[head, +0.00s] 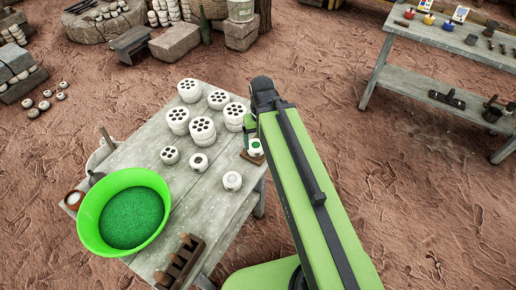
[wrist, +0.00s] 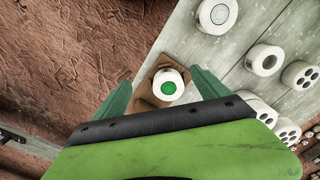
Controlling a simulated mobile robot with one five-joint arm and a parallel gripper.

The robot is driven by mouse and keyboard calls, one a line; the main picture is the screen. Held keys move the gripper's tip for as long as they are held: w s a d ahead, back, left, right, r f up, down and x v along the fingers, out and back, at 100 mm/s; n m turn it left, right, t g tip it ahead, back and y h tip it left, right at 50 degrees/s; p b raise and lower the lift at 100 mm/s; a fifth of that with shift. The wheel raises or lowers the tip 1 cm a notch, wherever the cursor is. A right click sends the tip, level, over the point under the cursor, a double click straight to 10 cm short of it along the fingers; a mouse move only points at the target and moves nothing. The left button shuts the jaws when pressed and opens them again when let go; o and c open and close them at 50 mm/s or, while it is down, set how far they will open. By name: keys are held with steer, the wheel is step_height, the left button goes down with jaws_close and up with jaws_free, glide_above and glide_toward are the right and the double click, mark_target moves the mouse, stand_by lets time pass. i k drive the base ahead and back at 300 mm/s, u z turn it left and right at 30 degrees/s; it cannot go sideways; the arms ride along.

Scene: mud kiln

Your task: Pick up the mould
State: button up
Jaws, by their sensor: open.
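A small white round piece with a green centre (wrist: 168,84) sits on a brown wooden block (wrist: 146,93); this looks like the mould. In the head view the white piece (head: 255,148) and the wooden block (head: 251,158) are at the table's right edge, partly hidden by my arm. My gripper (wrist: 161,76) is open, its two green fingers on either side of the white piece with visible gaps. I cannot tell how high the fingertips are above it. In the head view my gripper (head: 250,128) is mostly hidden behind my arm.
Another table (head: 455,40) stands right. Red ground between them is clear.

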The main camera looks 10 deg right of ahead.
mark_target(232, 181)
steer(key=z, duration=0.15)
steer(key=k, duration=0.6)
steer(key=u, duration=2.65)
steer(key=k, duration=0.85)
steer(key=z, duration=0.45)
steer(key=i, duration=1)
steer(key=u, duration=0.05)
